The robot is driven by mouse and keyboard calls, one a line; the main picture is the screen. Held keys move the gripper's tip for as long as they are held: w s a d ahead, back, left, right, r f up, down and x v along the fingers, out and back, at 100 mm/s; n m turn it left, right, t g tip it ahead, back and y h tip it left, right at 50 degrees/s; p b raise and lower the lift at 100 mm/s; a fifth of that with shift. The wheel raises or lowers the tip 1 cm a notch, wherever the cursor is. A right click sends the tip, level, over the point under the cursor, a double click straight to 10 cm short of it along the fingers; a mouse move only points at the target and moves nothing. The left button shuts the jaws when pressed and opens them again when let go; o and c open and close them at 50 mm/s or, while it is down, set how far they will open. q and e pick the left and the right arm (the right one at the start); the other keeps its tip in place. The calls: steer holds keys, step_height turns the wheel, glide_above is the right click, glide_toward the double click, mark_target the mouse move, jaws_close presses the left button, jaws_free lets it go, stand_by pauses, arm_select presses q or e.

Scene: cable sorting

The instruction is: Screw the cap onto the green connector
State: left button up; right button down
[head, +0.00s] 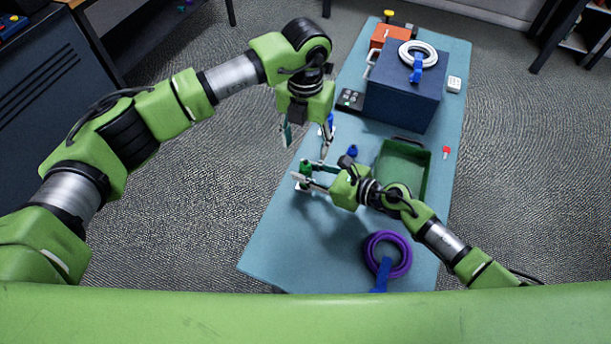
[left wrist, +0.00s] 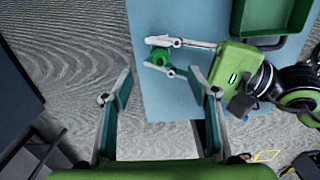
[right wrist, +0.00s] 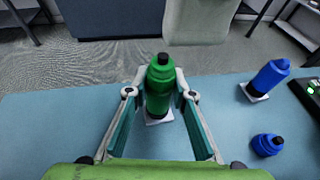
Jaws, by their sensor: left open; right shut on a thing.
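The green connector (head: 305,166) stands upright at the table's left edge. In the right wrist view it (right wrist: 160,88) has a stepped top with a black tip and stands on a small white base. I cannot tell whether its upper part is a separate cap. My right gripper (head: 304,178) is shut around its body from the right. My left gripper (head: 306,141) is open and empty, higher up and above the connector. In the left wrist view the connector (left wrist: 160,57) lies just beyond the open left fingertips.
A blue connector (right wrist: 268,78) stands on a white base, with a short blue piece (right wrist: 267,145) nearby. A green tray (head: 402,160) is right of the right gripper. A dark blue box (head: 400,105) stands behind. A purple cable coil (head: 404,262) lies at the near end.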

arm_select(q)
step_height(320, 180, up, 12)
stand_by(0.5)
arm_select(e)
steer(key=c, duration=1.7)
jaws_free()
steer(key=v, duration=1.2)
